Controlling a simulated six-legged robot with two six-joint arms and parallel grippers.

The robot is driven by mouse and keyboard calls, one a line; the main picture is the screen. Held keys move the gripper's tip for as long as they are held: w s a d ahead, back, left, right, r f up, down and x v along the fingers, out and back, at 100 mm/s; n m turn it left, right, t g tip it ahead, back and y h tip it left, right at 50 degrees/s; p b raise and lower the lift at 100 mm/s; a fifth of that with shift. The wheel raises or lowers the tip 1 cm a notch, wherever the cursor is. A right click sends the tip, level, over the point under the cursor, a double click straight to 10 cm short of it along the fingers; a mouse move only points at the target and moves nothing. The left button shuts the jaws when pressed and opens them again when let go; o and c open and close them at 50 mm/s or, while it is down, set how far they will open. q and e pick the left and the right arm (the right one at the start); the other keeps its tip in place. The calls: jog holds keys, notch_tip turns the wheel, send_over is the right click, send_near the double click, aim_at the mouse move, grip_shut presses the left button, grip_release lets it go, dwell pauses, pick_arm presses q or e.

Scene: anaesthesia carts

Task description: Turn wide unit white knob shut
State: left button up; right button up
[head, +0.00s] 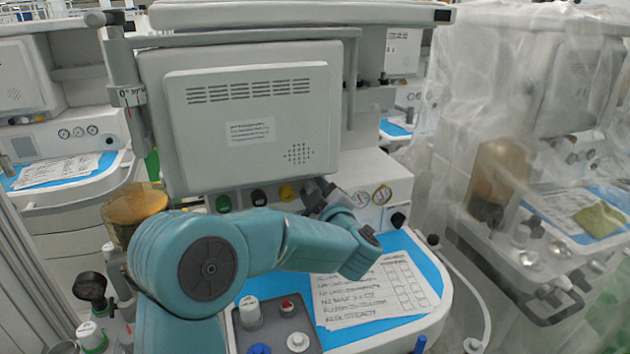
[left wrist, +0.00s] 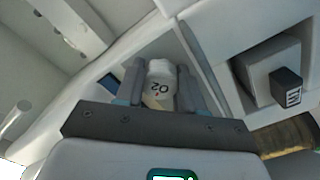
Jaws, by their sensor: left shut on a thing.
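The wide unit (head: 380,185) stands right in front of me, with a row of knobs under its grey screen back. A green knob (head: 222,203), a black knob (head: 258,197) and a yellow knob (head: 287,193) show in this row. My left gripper (head: 316,190) is at the right end of the row and hides what it holds in the head view. In the left wrist view, the white knob (left wrist: 160,84), marked O2, sits between the two fingers of my left gripper (left wrist: 160,92), which is shut on it. My right gripper is not in view.
A blue work surface (head: 428,262) with a printed checklist (head: 375,292) lies below my arm. A grey tray (head: 268,327) with several knobs stands at its front left. A plastic-covered unit (head: 560,180) is at the right. Another cart (head: 65,135) stands at the left.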

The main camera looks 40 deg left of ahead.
pick_arm(q)
jog(key=m+p, duration=0.3)
jog(key=m, duration=0.1)
jog(key=shift+r, duration=0.15)
jog(key=shift+m+p, duration=0.45)
jog(key=shift+m, duration=0.35)
jog(key=o, duration=1)
jog(key=shift+o, duration=0.2)
jog(key=shift+d+f, duration=0.1)
jog(key=shift+f, duration=0.15)
